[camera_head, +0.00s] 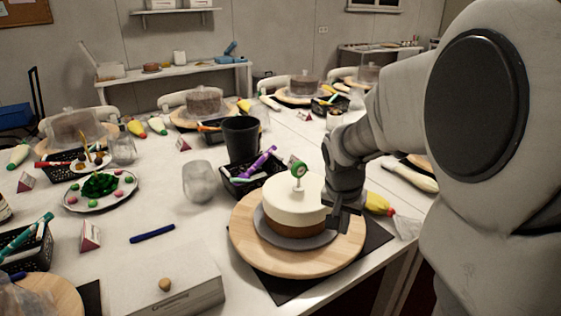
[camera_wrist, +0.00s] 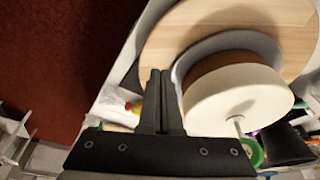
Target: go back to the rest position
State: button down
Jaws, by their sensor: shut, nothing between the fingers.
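My gripper (camera_head: 338,217) is at the right side of a cake (camera_head: 290,205) with white top and brown lower side. In the wrist view my gripper (camera_wrist: 160,76) has its two fingers together and nothing between them, beside the grey cake board (camera_wrist: 181,66). The cake (camera_wrist: 235,98) shows there too. The cake stands on the board on a round wooden turntable (camera_head: 262,262), over a dark mat (camera_head: 285,290). A green round topper (camera_head: 298,169) on a white stick stands on the cake. I cannot tell whether the fingers touch the board.
A black cup (camera_head: 240,138) and a black basket with purple tools (camera_head: 240,182) stand behind the cake. A yellow piping bag (camera_head: 378,205) lies right of it, near the table edge. A white box (camera_head: 165,290) is at front left. A blue pen (camera_head: 152,234) lies on clear table.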

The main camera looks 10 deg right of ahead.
jog(key=s+a+r+n+t+y, duration=0.15)
jog(key=s+a+r+n, duration=0.3)
jog(key=s, duration=0.45)
jog(key=s+a+r+n+t+y, duration=0.1)
jog(key=s+a+r+n+t, duration=0.1)
jog(key=s+a+r+n, duration=0.45)
notch_tip(320, 180, up, 14)
jog(key=s+m+p, duration=0.2)
jog(key=m+p, duration=0.1)
jog(key=p, duration=1.2)
jog(key=shift+d+p, duration=0.35)
jog(key=shift+d, duration=0.1)
jog(key=shift+g, duration=0.25)
